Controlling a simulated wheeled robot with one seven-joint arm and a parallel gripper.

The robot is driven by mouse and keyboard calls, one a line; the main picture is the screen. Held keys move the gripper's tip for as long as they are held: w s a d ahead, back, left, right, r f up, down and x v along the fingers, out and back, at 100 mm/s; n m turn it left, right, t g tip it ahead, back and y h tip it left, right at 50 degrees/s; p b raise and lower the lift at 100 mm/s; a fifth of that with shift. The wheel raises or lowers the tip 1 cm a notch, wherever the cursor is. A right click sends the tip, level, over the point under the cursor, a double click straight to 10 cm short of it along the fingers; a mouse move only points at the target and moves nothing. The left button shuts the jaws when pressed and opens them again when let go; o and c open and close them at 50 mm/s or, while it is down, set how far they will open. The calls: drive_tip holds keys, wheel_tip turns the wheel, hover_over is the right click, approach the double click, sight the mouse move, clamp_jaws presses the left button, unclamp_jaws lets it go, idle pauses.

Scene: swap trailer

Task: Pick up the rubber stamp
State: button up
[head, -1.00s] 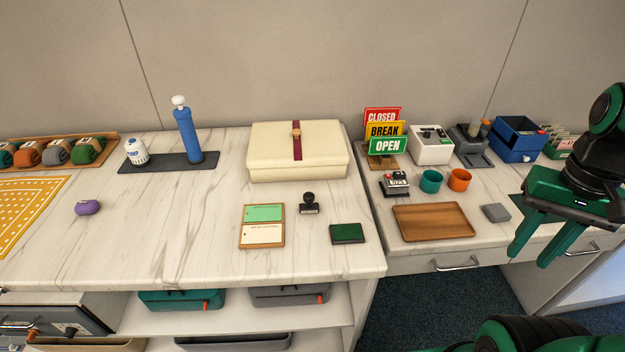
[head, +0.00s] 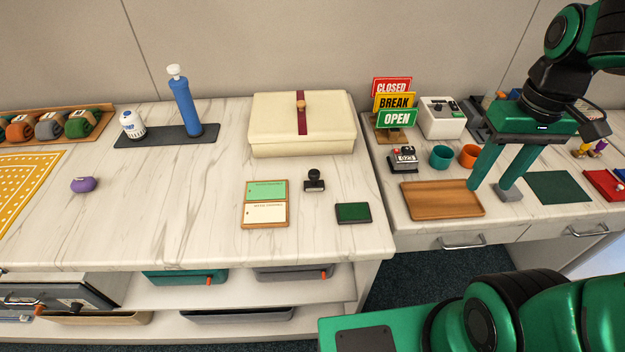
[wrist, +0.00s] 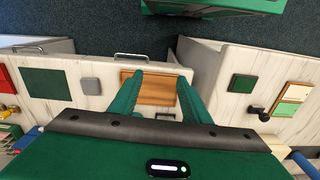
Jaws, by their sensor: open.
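The rubber stamp (head: 314,181) is small and black with a round knob handle. It stands upright on the marble counter in the head view, right of the green and cream cards (head: 265,204) and behind the dark green ink pad (head: 353,213). In the wrist view the stamp (wrist: 264,115) shows at the right. My gripper (head: 487,188) is open, with two green fingers over the right-hand counter, well to the right of the stamp. In the wrist view its fingers (wrist: 168,78) are apart over the wooden tray, with nothing between them.
A cream box (head: 302,140) stands behind the stamp. The sign stand (head: 396,118), number stamper (head: 403,160), teal cup (head: 441,157) and wooden tray (head: 412,200) lie between gripper and stamp. A blue pump (head: 186,107) stands at left. The counter left of the cards is mostly clear.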

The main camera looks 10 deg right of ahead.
drive_tip(key=w+a+n, duration=0.6)
drive_tip(key=w+a, duration=0.1)
drive_tip(key=a, duration=0.1)
drive_tip(key=n+y, duration=0.1)
drive_tip(key=n, duration=1.1)
approach(315, 171)
drive_tip(key=d, duration=0.1)
drive_tip(key=shift+n, duration=0.3)
drive_tip(key=f, duration=0.2)
drive_tip(key=a+f, duration=0.1)
drive_tip(key=f, duration=0.2)
drive_tip(key=shift+w+a+f, duration=0.15)
drive_tip(key=shift+a+f, duration=0.25)
drive_tip(key=shift+f, duration=1.3)
drive_tip(key=shift+a+f, duration=0.2)
drive_tip(key=shift+f, duration=1.3)
clamp_jaws()
